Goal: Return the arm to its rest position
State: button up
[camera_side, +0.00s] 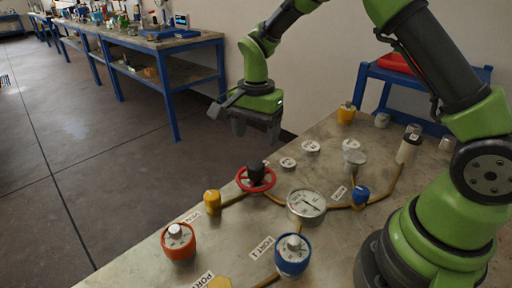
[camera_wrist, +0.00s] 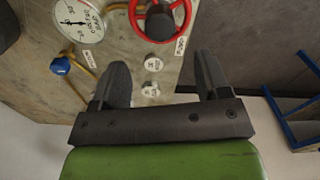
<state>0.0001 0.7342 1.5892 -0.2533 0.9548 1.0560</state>
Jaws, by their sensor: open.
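My gripper (camera_side: 255,128) hangs in the air above the far edge of the bench, fingers pointing down. In the wrist view my gripper (camera_wrist: 163,72) is open, with two dark fingers spread apart and nothing between them. The red handwheel (camera_side: 257,179) is on the bench below, apart from my fingers; it also shows at the top of the wrist view (camera_wrist: 135,20). A dial gauge (camera_side: 306,204) lies to its right. An orange-red flanged vessel (camera_side: 178,241) and a blue one (camera_side: 292,255) stand at the near side of the bench.
The bench (camera_side: 225,252) also holds a yellow fitting (camera_side: 212,202), a blue valve knob (camera_side: 361,194), several small white caps and a white cylinder (camera_side: 408,147). A blue stand (camera_side: 370,75) is behind it. The floor to the left is clear.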

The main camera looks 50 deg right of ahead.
jog(key=shift+r, duration=0.3)
jog(key=shift+r, duration=0.1)
jog(key=s+a+r+n+t+y, duration=0.1)
jog(key=s+r+n+t, duration=0.2)
jog(key=r, duration=0.4)
jog(key=s+r+n, duration=0.2)
jog(key=s+r, duration=0.4)
jog(key=s+a+r+n+t, duration=0.1)
jog(key=s+n+t, duration=0.1)
jog(key=s, duration=0.4)
jog(key=s+r+n+t+y, duration=0.1)
jog(key=s+r+n+t, duration=0.1)
jog(key=s+n, duration=0.2)
jog(key=shift+s+a+r, duration=0.25)
jog(key=shift+s+a, duration=0.1)
jog(key=shift+s, duration=0.75)
dwell(4.2)
